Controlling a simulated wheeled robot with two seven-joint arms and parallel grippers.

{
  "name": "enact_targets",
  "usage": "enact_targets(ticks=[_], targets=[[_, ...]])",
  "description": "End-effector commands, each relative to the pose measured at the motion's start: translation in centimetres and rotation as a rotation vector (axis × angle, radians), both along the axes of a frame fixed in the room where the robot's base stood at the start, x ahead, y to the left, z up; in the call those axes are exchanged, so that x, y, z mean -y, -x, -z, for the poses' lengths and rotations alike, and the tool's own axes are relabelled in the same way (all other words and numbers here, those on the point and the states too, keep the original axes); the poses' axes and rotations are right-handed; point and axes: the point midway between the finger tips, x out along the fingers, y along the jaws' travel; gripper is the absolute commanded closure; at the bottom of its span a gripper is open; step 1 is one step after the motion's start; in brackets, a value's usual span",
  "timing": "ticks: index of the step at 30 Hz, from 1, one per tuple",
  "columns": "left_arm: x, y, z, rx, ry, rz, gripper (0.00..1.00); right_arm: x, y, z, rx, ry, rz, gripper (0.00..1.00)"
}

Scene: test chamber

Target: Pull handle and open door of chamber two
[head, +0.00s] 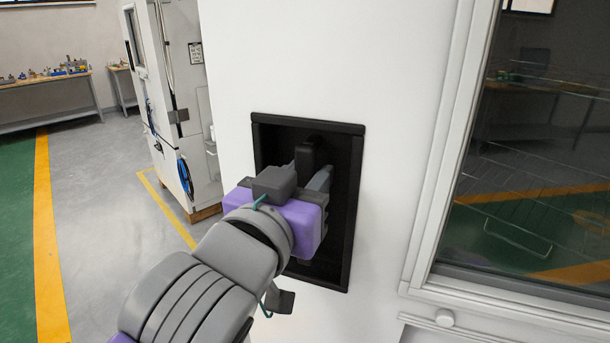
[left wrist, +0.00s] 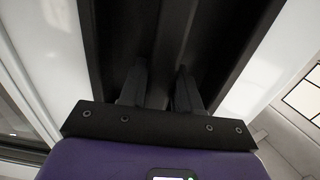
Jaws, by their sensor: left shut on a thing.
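A black recessed handle panel (head: 342,190) is set in the white front of a chamber (head: 325,60). A dark handle (head: 310,152) shows inside the recess, partly hidden by my gripper. My left gripper (head: 313,172) reaches into the recess from the lower left and is shut on the handle. In the left wrist view, the two fingers (left wrist: 161,90) point into the black recess (left wrist: 107,45), and the handle (left wrist: 172,45) runs between them. The chamber's number does not show. My right gripper is in neither view.
A framed dark window (head: 540,150) with wire racks behind it is to the right of the recess. Another white cabinet (head: 180,100) stands at the back left. A workbench (head: 50,95) lines the far wall. The green and grey floor (head: 100,220) at left is clear.

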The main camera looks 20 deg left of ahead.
Motion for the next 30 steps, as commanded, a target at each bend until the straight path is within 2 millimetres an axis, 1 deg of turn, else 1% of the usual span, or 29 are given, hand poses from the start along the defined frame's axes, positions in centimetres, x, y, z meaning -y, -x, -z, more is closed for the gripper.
enact_targets(ticks=[1, 3, 4, 6, 8, 16, 19, 27, 30], targets=[[-0.2, 0.1, -0.3, 0.007, 0.001, -0.005, 1.0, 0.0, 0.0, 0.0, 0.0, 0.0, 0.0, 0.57], [-0.3, 0.1, -0.3, 0.006, 0.001, -0.006, 1.0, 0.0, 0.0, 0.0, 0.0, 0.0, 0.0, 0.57], [-0.3, 0.1, -0.3, 0.006, 0.001, -0.007, 0.66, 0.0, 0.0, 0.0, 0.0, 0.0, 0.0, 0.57], [-0.3, 0.1, -0.2, 0.005, 0.001, -0.007, 0.55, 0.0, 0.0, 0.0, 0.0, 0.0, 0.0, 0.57], [-0.3, 0.1, -0.2, 0.003, 0.0, -0.006, 0.47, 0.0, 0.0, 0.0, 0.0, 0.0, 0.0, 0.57], [-0.1, 0.1, 0.0, -0.001, 0.0, -0.003, 0.47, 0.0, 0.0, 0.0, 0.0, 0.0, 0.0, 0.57], [-0.1, 0.8, 0.0, 0.001, -0.001, -0.002, 0.47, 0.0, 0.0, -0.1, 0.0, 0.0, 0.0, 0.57], [0.0, 5.2, -0.1, 0.003, -0.001, -0.002, 0.47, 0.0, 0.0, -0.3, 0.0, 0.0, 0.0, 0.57], [0.0, 6.5, -0.1, 0.003, -0.001, -0.003, 0.47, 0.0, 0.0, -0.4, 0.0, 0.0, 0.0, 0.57]])
